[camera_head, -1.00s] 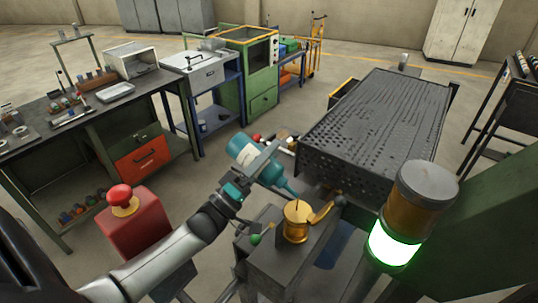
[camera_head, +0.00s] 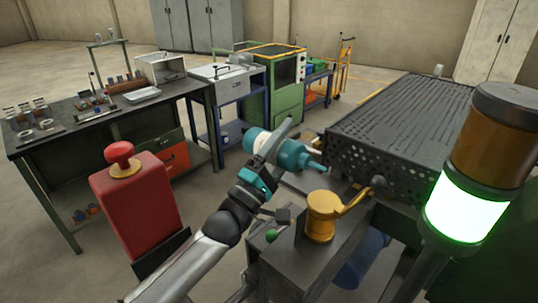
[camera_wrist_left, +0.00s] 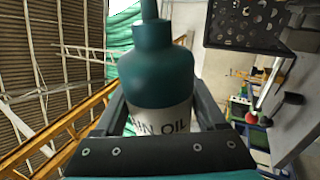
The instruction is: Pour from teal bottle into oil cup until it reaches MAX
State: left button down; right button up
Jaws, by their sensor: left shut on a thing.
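The teal bottle (camera_head: 292,154) with a white label is held by my left gripper (camera_head: 272,146), which is shut around its body. The bottle lies tilted close to horizontal, its nozzle pointing right. In the left wrist view the teal bottle (camera_wrist_left: 162,65) shows its shoulder, its nozzle and a label partly reading "OIL" between the fingers. The cup's inside and MAX mark cannot be made out. My right gripper is not in view.
A signal lamp (camera_head: 470,205) glowing green stands at the right. A perforated dark metal table (camera_head: 385,155) lies behind the cup. A red post with a mushroom button (camera_head: 120,158) stands left of my arm. A workbench (camera_head: 60,145) is at the back left.

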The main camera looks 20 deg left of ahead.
pick_arm(q)
jog(key=shift+s+d, duration=0.1)
jog(key=shift+r+n+y+p, duration=0.45)
jog(key=shift+n+y, duration=0.15)
jog(key=shift+n, duration=0.3)
jog(key=r+n+y+p, duration=0.1)
jog(key=n+p, duration=0.1)
jog(key=d+r+n+y+p, duration=0.1)
jog(key=n+y+p, duration=0.1)
jog(key=n, duration=0.1)
jog(key=n+y+p, duration=0.1)
jog(key=n+p, duration=0.1)
jog(key=p, duration=0.1)
jog(key=shift+s+d+r, duration=0.15)
jog(key=shift+s+r, duration=0.05)
jog(key=shift+r, duration=0.2)
jog(key=shift+d+r+n+y+p, duration=0.15)
jog(key=shift+n+y+p, duration=0.55)
jog(key=shift+n, duration=0.4)
jog(key=shift+s, duration=0.15)
